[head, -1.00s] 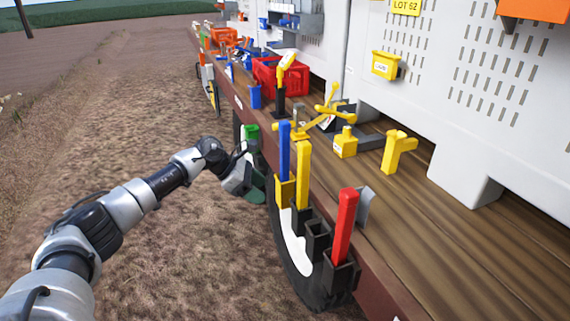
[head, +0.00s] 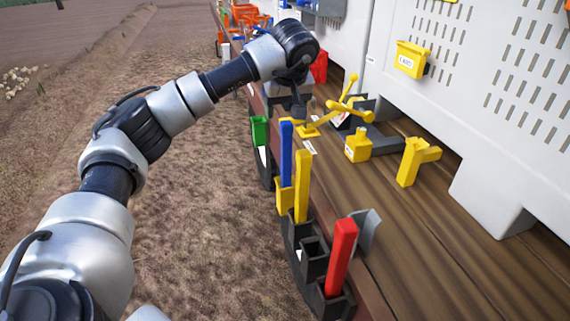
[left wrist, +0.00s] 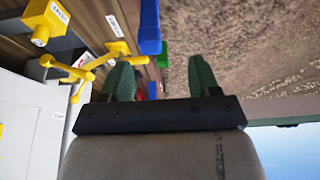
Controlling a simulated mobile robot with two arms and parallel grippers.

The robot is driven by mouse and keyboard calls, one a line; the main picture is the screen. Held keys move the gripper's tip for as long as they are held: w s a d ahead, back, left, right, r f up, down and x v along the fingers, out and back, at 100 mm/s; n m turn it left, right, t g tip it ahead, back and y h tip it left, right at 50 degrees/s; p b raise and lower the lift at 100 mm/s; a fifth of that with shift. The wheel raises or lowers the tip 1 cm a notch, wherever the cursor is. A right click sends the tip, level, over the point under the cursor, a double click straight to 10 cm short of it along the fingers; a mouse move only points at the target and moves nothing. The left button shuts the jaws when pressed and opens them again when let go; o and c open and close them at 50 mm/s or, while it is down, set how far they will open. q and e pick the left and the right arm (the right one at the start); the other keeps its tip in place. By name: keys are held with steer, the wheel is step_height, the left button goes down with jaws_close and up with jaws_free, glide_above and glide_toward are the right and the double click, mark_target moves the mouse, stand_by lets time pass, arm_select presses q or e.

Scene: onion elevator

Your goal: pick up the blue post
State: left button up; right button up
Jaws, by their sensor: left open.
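The blue post (head: 286,152) stands upright in a yellow socket on the side edge of the wagon bed. In the left wrist view a blue bar (left wrist: 150,28) at the top is probably the same post. My left gripper (head: 296,108) is beyond and above the post in the head view, apart from it. Its two green fingers show spread and empty in the left wrist view (left wrist: 160,80). A smaller blue thing shows between and beyond the fingers there. My right gripper is not in view.
A yellow post (head: 302,185) stands close beside the blue one, and a red post (head: 341,258) is nearer. A green piece (head: 259,130) is on the far side. A yellow lever (head: 345,105) and a yellow block (head: 358,145) are on the planks. Dirt ground is open left.

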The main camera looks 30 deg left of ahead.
mark_target(287, 123)
arm_select(q)
steer(key=shift+w+f, duration=0.55)
steer(key=shift+f, duration=0.3)
steer(key=p+x, duration=0.2)
steer(key=x, duration=0.2)
steer(key=shift+w+f, duration=0.25)
steer(key=shift+f, duration=0.2)
steer(key=shift+w, duration=0.1)
steer(key=shift+c, duration=0.8)
steer(key=c, duration=0.7)
steer(key=shift+c, duration=1.3)
jaws_close()
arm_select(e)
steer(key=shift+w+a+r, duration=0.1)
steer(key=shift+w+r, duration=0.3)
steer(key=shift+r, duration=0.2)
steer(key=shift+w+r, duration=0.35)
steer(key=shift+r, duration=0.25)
